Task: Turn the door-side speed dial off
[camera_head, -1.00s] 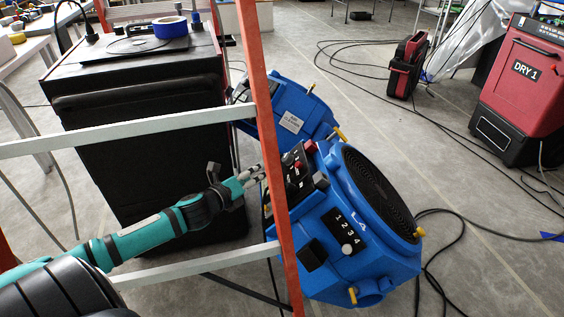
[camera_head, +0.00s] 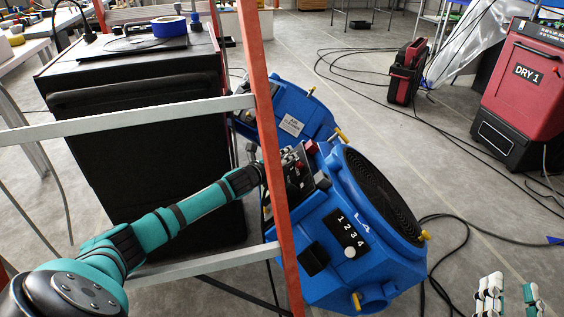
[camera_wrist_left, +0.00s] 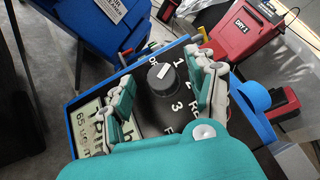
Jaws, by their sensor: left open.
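The speed dial (camera_wrist_left: 163,80) is a dark round knob with a white mark in the left wrist view. "Off", 1, 2 and 3 are printed around it on a black panel (camera_wrist_left: 142,118). The mark sits near the "Off" and 1 side; its exact setting is hard to tell. My left gripper (camera_wrist_left: 166,92) is open, one finger on each side of the dial; contact is unclear. In the head view my left gripper (camera_head: 290,158) is at the control panel of the front blue fan (camera_head: 385,262), partly behind an orange rail. My right gripper (camera_head: 508,296) is open and empty, low at the right.
A second blue fan (camera_head: 300,110) is behind the first. A black cabinet (camera_head: 150,170) stands left. A red DRY 1 unit (camera_head: 525,85) and cables are on the right floor.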

